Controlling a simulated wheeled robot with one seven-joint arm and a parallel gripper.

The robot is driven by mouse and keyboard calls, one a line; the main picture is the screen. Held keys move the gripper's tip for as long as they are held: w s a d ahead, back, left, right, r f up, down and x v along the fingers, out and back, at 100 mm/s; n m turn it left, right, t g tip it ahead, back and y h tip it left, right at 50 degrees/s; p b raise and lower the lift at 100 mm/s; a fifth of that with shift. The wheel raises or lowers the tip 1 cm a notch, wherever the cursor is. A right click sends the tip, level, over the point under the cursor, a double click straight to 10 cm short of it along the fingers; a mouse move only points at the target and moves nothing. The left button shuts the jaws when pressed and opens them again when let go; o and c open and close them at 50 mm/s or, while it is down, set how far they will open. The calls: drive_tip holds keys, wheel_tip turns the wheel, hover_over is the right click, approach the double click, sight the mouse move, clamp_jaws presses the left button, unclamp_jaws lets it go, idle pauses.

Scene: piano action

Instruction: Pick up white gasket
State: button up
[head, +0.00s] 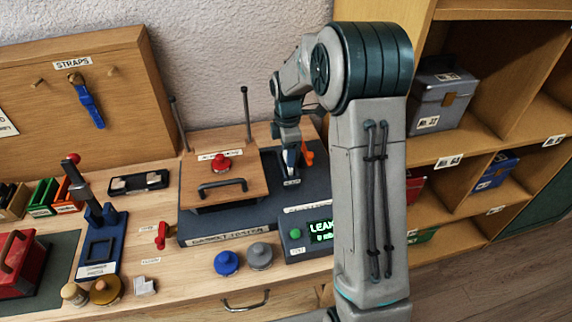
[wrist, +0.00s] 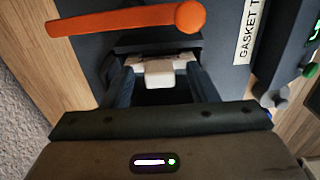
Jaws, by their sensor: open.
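My gripper (head: 289,158) points down at the back right of the gasket tester, beside an orange handle (head: 307,152). In the wrist view my gripper (wrist: 160,78) is open, with its two dark fingers apart. A white piece with a short tab (wrist: 158,72), apparently the white gasket, shows between the fingertips, in front of a dark block. I cannot tell whether the fingers touch it. In the head view this piece is hidden or too small to make out at my gripper.
The orange handle (wrist: 130,20) crosses just beyond the fingers. The tester's wooden lid (head: 225,180) with a red knob (head: 221,164) stands left of my gripper. A leak display box (head: 308,232) is in front. Blue (head: 227,263) and grey (head: 259,256) knobbed pieces sit near the bench edge.

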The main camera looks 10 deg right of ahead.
clamp_jaws()
drive_tip(key=shift+r, duration=0.1)
